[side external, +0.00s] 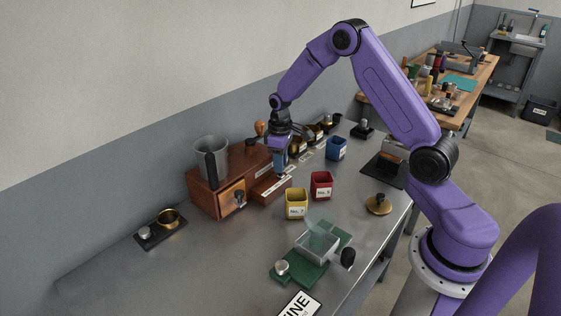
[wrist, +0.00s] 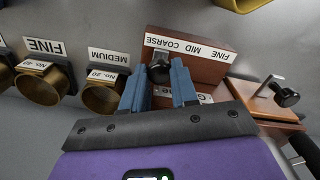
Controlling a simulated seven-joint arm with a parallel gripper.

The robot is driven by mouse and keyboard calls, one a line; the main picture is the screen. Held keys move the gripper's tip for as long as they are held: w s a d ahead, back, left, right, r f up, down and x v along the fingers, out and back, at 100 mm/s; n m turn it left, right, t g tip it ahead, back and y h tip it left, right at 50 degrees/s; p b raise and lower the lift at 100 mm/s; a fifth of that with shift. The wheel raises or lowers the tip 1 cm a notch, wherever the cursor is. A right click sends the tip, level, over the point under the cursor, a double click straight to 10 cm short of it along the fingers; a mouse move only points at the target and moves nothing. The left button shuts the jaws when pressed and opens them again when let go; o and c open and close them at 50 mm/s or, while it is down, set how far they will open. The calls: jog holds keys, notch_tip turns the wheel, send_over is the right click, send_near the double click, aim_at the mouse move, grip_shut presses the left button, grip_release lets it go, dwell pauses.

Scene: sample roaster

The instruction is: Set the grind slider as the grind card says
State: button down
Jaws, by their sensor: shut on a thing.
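The grind slider is a black knob (wrist: 160,71) on a low brown box (wrist: 213,72) with a white strip (wrist: 192,47) reading COARSE, MID, FINE from left to right in the wrist view. The knob stands by the COARSE end. My gripper (wrist: 158,78) is shut on the knob, a blue finger on either side. In the side view my gripper (side external: 280,168) reaches down to the low box (side external: 266,193), and the knob is hidden. The grind card (side external: 298,304) lies at the bottom edge, partly cut off; the letters INE show.
A wooden grinder with a drawer (side external: 231,196) and a grey cup (side external: 211,157) stands left of the low box. Yellow (side external: 297,204), red (side external: 321,186) and blue (side external: 337,149) bins stand to the right. Brass sieves (wrist: 103,96) with labels sit beside my gripper.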

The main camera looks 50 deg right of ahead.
jog(key=a, duration=0.8)
jog(key=shift+a, duration=0.25)
jog(key=c, duration=0.8)
grip_release()
jog(key=shift+a, duration=0.1)
jog(key=shift+c, duration=0.2)
jog(key=shift+r, duration=0.15)
notch_tip(320, 180, up, 17)
jog(key=shift+r, duration=0.1)
